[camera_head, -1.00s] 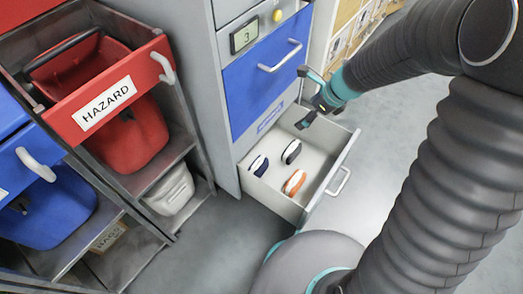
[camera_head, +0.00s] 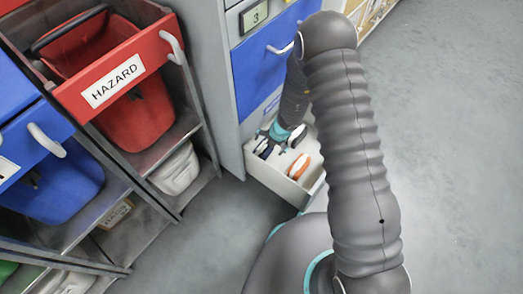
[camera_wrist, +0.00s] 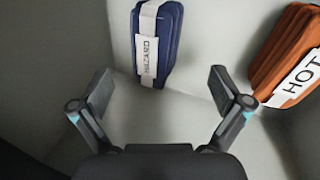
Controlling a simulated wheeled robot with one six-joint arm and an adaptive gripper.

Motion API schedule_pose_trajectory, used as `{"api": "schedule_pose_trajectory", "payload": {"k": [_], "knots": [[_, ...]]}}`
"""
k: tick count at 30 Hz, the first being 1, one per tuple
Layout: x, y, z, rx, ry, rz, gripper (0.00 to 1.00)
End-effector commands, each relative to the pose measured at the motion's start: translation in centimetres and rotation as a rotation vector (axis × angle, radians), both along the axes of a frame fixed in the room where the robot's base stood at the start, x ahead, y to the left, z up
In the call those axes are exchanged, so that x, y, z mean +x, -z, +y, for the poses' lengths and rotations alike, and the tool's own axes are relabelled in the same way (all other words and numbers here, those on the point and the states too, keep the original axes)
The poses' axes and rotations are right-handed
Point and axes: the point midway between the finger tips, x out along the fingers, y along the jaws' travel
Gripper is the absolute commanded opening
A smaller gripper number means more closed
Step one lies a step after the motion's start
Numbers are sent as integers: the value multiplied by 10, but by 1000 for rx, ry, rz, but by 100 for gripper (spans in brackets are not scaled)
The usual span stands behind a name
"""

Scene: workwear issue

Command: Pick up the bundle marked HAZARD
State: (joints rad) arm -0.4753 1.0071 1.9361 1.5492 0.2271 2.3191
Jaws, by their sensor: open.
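The bundle marked HAZARD (camera_wrist: 171,45) is dark navy with a white band, in the upper middle of the wrist view. It lies in an open drawer (camera_head: 262,172). My gripper (camera_wrist: 160,88) is open and empty. Its two fingers stand apart to the left and right of the bundle's near end, without visible contact; the height gap is hard to judge. In the head view my gripper (camera_head: 270,138) is down inside the drawer and partly covers the bundle there.
An orange bundle marked HOT (camera_wrist: 283,52) lies to the right in the drawer, outside my right finger. The drawer walls are close around. A red bin labelled HAZARD (camera_head: 130,115) and blue bins (camera_head: 58,205) stand on the rack at left. Clear floor lies at right.

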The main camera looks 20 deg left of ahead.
Motion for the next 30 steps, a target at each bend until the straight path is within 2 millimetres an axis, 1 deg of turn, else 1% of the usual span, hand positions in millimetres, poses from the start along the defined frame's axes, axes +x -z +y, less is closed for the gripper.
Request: {"api": "schedule_pose_trajectory", "payload": {"k": [1, 3, 11, 18, 21, 26, 27, 29, 30], "knots": [[0, 7, 2, -1, 2, 1, 100], [1, 14, 4, -1, 1, 1, 100], [3, 32, 12, 0, 0, 0, 100], [6, 63, 23, 0, -2, -1, 100], [6, 67, 25, 0, -2, -1, 100], [6, 67, 25, 0, -2, -1, 100], [6, 67, 25, 0, -2, -1, 98], [6, 67, 25, 0, -2, -1, 82], [6, 67, 25, 0, -2, -1, 72]]}}
